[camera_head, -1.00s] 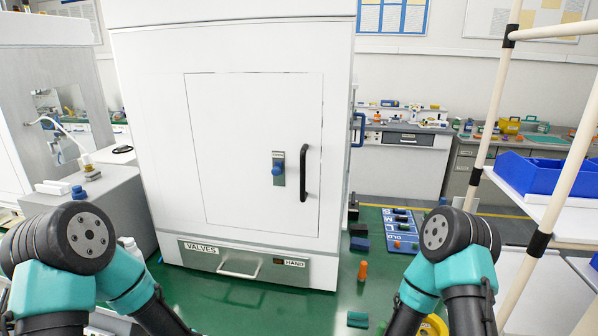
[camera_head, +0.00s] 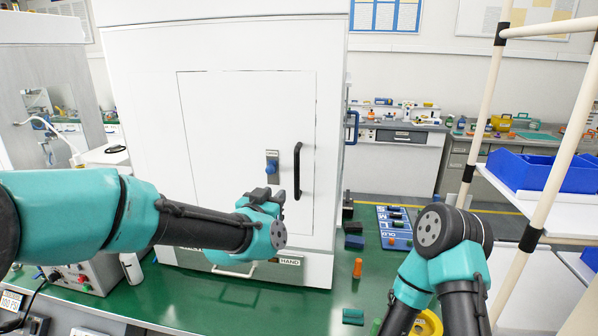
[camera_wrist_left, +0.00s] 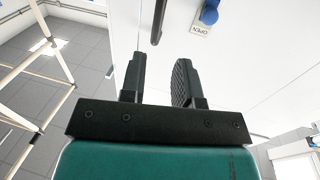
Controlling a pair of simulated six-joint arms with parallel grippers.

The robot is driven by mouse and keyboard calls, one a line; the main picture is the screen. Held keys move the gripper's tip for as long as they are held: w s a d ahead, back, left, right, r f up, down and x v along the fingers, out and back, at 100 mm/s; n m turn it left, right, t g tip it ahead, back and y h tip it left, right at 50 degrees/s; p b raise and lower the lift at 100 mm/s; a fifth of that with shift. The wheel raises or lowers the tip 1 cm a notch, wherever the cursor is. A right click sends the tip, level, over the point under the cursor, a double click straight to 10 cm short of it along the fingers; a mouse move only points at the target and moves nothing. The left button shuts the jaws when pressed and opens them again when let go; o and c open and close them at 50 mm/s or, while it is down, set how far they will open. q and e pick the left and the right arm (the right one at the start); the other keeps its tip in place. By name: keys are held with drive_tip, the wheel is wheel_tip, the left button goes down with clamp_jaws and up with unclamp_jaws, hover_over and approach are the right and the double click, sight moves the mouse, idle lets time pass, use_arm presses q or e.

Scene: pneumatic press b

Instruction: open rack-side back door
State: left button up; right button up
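The back door (camera_head: 225,130) is a white panel, shut flush in the front of the tall white cabinet. It carries a black vertical handle (camera_head: 297,171) near its right edge and a blue knob (camera_head: 271,167) on a grey plate beside the handle. My left gripper (camera_head: 268,196) is in front of the door, just below the knob and left of the handle's lower end. In the left wrist view the left gripper (camera_wrist_left: 160,80) is open and empty, its two fingers apart, with the handle (camera_wrist_left: 157,22) and knob (camera_wrist_left: 209,15) beyond the fingertips. My right gripper is out of view.
A drawer labelled VALVES and HAND (camera_head: 290,262) lies under the door, partly behind my left arm. A rack with cream poles (camera_head: 489,110) and a blue bin (camera_head: 540,170) stands right. An orange peg (camera_head: 357,268) and a blue board (camera_head: 394,225) rest on the green surface.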

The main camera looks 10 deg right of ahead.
sight(296, 174)
use_arm(q)
drive_tip(key=x, duration=1.7)
drive_tip(key=shift+w+f, duration=0.1)
drive_tip(key=shift+w, duration=0.05)
